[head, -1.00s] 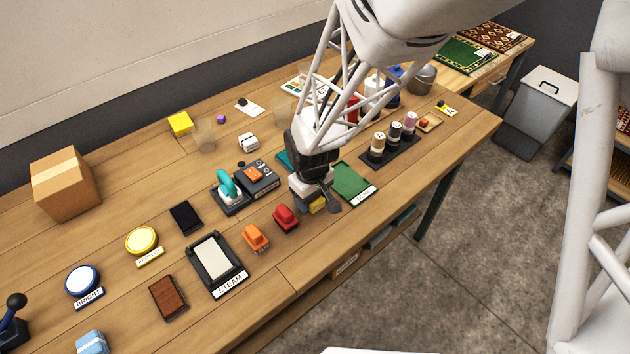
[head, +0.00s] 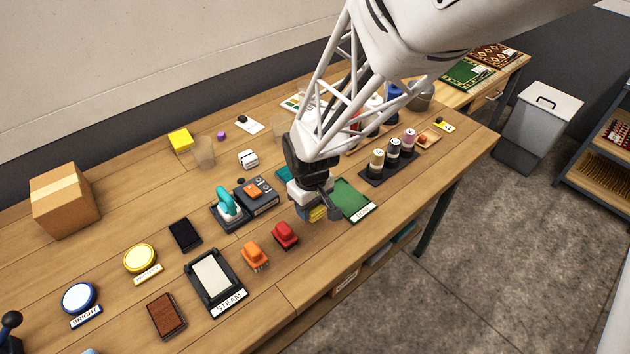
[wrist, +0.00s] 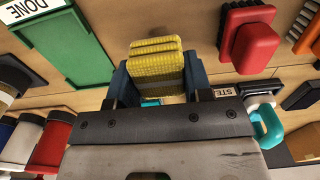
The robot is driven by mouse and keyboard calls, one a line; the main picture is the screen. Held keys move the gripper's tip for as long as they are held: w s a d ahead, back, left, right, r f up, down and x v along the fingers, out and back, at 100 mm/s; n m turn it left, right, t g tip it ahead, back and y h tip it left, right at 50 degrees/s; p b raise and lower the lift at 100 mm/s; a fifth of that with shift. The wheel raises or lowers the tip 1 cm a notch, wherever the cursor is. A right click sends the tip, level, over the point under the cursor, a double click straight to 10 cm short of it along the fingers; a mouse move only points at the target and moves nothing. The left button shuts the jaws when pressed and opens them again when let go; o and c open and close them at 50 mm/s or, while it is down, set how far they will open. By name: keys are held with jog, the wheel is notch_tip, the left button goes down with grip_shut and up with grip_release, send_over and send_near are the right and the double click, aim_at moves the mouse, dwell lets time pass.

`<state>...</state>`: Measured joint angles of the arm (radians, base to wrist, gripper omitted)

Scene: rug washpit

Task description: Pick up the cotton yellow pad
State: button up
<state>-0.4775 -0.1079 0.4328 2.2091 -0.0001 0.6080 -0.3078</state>
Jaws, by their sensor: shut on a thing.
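The yellow pad (wrist: 157,70) has a ribbed, woven-looking surface and shows in the wrist view between the two dark blue fingers of my gripper (wrist: 156,78). The gripper is shut on it. In the head view my gripper (head: 317,212) is over the front part of the bench, between the red brush and the green tray. Only a small yellow part of the pad (head: 317,215) shows there, below the gripper. The gap between pad and bench is hard to judge.
The green DONE tray (head: 350,200) lies just right of my gripper. A red brush (head: 285,234) and an orange brush (head: 254,256) lie to the left. A teal-handled tool (head: 228,202) stands behind, and several spools (head: 393,150) stand further right. The bench's front edge is close.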

jog(key=s+d, duration=0.2)
jog(key=s, duration=0.2)
jog(key=s+d+r, duration=0.1)
jog(key=s+d, duration=0.1)
jog(key=s, duration=0.3)
jog(key=s+d, duration=0.3)
jog(key=s, duration=0.2)
jog(key=shift+s+r, duration=0.15)
jog(key=shift+r, duration=0.05)
